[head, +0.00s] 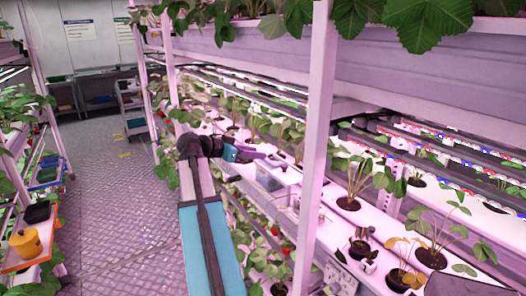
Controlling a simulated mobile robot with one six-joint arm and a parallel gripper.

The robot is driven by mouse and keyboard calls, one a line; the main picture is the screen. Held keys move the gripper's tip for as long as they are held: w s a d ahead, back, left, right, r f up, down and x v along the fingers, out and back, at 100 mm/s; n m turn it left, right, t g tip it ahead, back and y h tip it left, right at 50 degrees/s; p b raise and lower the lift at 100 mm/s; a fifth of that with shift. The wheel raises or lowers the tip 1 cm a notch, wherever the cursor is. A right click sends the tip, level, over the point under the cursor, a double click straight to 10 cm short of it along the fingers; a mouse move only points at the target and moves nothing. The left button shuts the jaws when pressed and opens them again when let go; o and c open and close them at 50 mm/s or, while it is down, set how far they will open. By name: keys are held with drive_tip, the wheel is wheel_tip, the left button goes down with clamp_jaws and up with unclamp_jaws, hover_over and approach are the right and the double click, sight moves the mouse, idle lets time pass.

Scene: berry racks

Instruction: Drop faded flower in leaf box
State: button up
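My gripper (278,160) is at the rack on the right, at the end of my arm, which reaches up from the bottom of the picture. It is small here, and I cannot tell whether its fingers are open or shut. I cannot make out a faded flower in it or elsewhere. A pale translucent box (268,178) sits just below my gripper at the edge of the planted shelf; its contents are not clear. I cannot tell whether it is the leaf box.
A white rack post (316,145) stands just right of my gripper. Potted strawberry plants (348,183) crowd the shelf, one with yellowed leaves (405,250). The aisle floor (110,200) is clear.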

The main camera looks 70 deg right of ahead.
idle(0.6)
drive_tip(key=w+a+f+n+t+y, duration=0.1)
drive_tip(key=w+a+f+n+t, duration=0.15)
drive_tip(key=w+a+f, duration=0.6)
drive_tip(key=w+a+f+n+t+y, duration=0.1)
drive_tip(key=w+a+f+n, duration=0.2)
drive_tip(key=f, duration=1)
drive_tip(key=w+a+f+n+y, duration=0.2)
drive_tip(key=a+f+n, duration=0.2)
drive_tip(key=a+f, duration=0.6)
drive_tip(key=w+a+f+n+y, duration=0.2)
drive_tip(key=w+a+f+n, duration=0.15)
drive_tip(key=a+f, duration=0.65)
drive_tip(key=s+a+f+n+y, duration=0.2)
drive_tip(key=s+a+f+n, duration=0.15)
drive_tip(key=a+f, duration=0.55)
drive_tip(key=s+a+f+n+y, duration=0.1)
drive_tip(key=s+a+f+n, duration=0.25)
drive_tip(key=a+f, duration=0.5)
drive_tip(key=s+a+f+n+g+y, duration=0.1)
drive_tip(key=s+a+f, duration=0.3)
drive_tip(key=s+a, duration=0.4)
drive_tip(key=s+a+f+n+g+y, duration=0.1)
drive_tip(key=s+a+f, duration=0.3)
drive_tip(key=s+a, duration=0.4)
drive_tip(key=shift+f+n+g+y, duration=0.35)
drive_tip(key=shift+n+y, duration=0.15)
drive_tip(key=shift+n, duration=0.4)
